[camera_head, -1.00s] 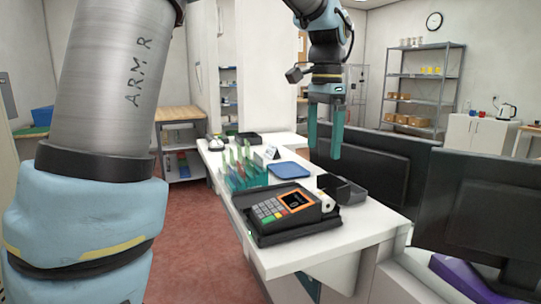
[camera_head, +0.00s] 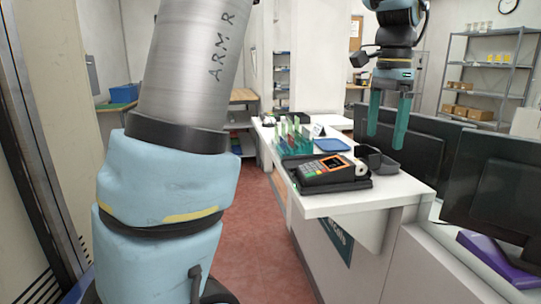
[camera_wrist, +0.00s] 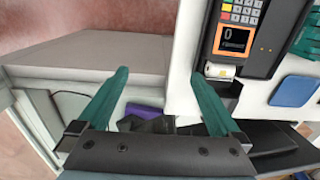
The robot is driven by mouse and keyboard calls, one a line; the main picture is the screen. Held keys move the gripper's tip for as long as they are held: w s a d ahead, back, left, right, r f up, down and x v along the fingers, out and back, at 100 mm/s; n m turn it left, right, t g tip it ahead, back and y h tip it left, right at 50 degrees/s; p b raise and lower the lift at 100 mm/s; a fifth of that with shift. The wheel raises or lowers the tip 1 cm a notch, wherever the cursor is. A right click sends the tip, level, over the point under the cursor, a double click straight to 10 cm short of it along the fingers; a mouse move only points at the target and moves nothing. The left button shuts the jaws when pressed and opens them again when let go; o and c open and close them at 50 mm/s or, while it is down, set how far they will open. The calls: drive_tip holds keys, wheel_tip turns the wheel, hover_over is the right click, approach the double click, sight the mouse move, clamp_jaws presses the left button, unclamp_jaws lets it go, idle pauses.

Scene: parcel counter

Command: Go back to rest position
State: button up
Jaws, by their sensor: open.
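My gripper (camera_head: 388,122) hangs from my arm at the upper right of the head view. Its two teal fingers point down and stand apart, with nothing between them. It appears in front of the dark monitors and to the right of the card terminal in the picture. In the wrist view my gripper (camera_wrist: 162,100) is also open and empty, above the counter's edge.
The white counter (camera_head: 400,193) bears a card terminal (camera_head: 327,172), a blue tray (camera_head: 331,145) and a rack of teal and green items (camera_head: 292,140). Monitors (camera_head: 490,180) stand at right, near a purple object (camera_head: 497,258). Red floor (camera_head: 255,235) is clear left of the counter.

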drive_tip(key=w+a+f+n, duration=0.2)
drive_tip(key=a+f+n, duration=0.8)
drive_tip(key=a, duration=0.8)
drive_tip(key=s+a+f+n+t, duration=0.1)
drive_tip(key=s+a+f+n, duration=0.3)
drive_tip(key=a+f, duration=0.6)
drive_tip(key=shift+s+a+n+t, duration=0.3)
drive_tip(key=shift+s+a, duration=0.8)
drive_tip(key=shift+s, duration=0.05)
drive_tip(key=shift+c, duration=0.2)
